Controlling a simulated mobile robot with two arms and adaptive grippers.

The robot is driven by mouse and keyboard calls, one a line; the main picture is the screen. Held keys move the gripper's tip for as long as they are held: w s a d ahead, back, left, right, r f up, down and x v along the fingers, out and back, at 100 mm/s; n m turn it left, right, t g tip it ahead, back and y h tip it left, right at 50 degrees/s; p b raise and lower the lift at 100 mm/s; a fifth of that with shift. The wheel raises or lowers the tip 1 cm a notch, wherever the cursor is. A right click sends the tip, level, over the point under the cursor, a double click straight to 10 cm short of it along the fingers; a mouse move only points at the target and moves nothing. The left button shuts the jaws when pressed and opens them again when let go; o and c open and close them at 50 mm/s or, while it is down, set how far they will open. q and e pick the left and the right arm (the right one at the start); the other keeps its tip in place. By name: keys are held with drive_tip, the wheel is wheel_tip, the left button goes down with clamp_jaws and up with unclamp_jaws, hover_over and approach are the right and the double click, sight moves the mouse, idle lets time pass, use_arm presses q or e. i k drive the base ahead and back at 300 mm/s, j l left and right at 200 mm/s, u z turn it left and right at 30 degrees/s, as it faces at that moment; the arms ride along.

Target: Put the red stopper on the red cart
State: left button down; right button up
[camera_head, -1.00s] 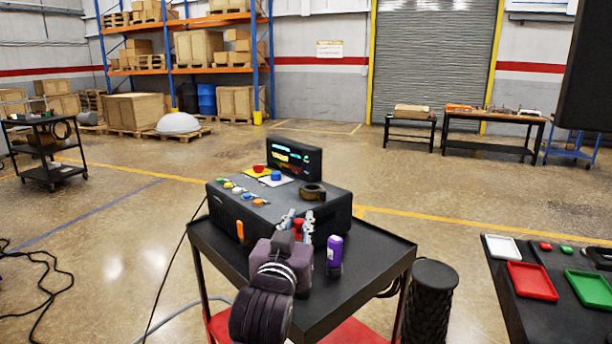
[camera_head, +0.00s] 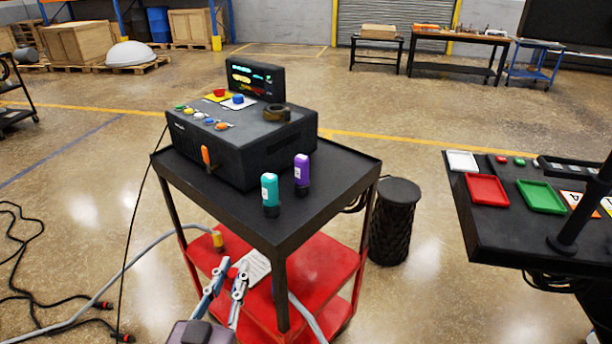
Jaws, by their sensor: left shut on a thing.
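My left gripper (camera_head: 229,278) comes in from the bottom, left of centre. Its silver fingers are shut on a small red stopper (camera_head: 232,272), seen between the fingertips and partly hidden by them. The red cart (camera_head: 325,277) has red lower shelves and a dark top. The gripper and stopper appear in front of the cart's lower red shelf, near its left front; whether the stopper touches the shelf I cannot tell. My right gripper is not in view.
The cart's top (camera_head: 335,185) carries a black control box (camera_head: 255,150), a teal bottle (camera_head: 270,192) and a purple bottle (camera_head: 302,172). A black bin (camera_head: 393,225) stands right of the cart.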

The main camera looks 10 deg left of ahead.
sight(335, 170)
drive_tip(key=i+l+u, duration=0.1)
drive_tip(key=l+u, duration=0.2)
drive_tip(key=i+l+u, duration=0.1)
drive_tip(key=l+u, duration=0.2)
drive_tip(key=l, duration=0.15)
drive_tip(key=l+u, duration=0.45)
drive_tip(key=l, duration=2.25)
drive_tip(key=i, duration=0.05)
